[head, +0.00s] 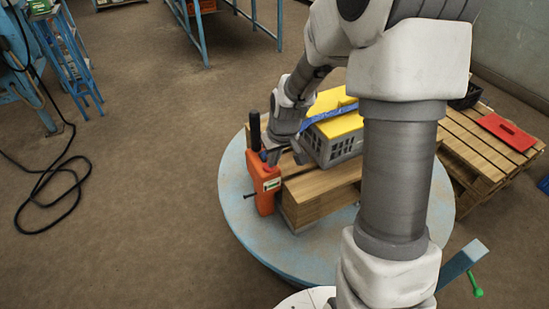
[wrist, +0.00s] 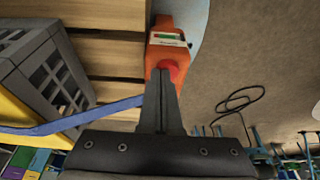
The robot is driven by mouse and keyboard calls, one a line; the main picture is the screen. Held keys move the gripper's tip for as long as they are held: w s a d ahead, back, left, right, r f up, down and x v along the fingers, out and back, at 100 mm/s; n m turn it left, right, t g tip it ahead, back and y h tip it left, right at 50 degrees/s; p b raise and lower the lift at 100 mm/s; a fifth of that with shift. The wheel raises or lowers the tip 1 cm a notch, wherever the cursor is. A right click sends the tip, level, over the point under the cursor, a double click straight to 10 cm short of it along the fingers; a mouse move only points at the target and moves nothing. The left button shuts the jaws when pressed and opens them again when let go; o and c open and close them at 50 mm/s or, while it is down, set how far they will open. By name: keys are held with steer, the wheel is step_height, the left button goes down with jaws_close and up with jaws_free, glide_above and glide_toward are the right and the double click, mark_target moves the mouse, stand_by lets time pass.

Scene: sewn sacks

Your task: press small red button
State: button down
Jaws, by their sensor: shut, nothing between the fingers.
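An orange box (head: 264,184) stands upright at the left end of the wooden planks on the round blue table. It also shows in the wrist view (wrist: 165,24), with a small pale and green label. A round red button (wrist: 171,69) sits on its near part in the wrist view, partly covered by my fingertips. My gripper (wrist: 161,76) is shut and empty, its tips over the button. I cannot tell whether they touch it. In the head view my gripper (head: 271,155) is just above the top of the orange box, and the button is not clearly visible there.
A grey crate (head: 335,148) with a yellow top and blue strap sits on stacked planks (head: 320,195) right of my gripper. A black upright handle (head: 255,130) stands beside the orange box. The blue table (head: 237,215) is bare at left. A black cable (head: 50,185) lies on the floor.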

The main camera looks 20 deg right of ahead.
steer(key=w+a+p+v, duration=0.1)
steer(key=p+v, duration=0.3)
steer(key=v, duration=0.9)
steer(key=shift+d+r, duration=0.2)
steer(key=shift+d, duration=0.25)
steer(key=shift+r, duration=0.1)
steer(key=s+a+r+m+t+p, duration=0.1)
steer(key=s+r+m+t+p, duration=0.1)
steer(key=s+r+p, duration=0.9)
steer(key=s+r, duration=1)
steer(key=r, duration=0.3)
steer(key=shift+h, duration=0.4)
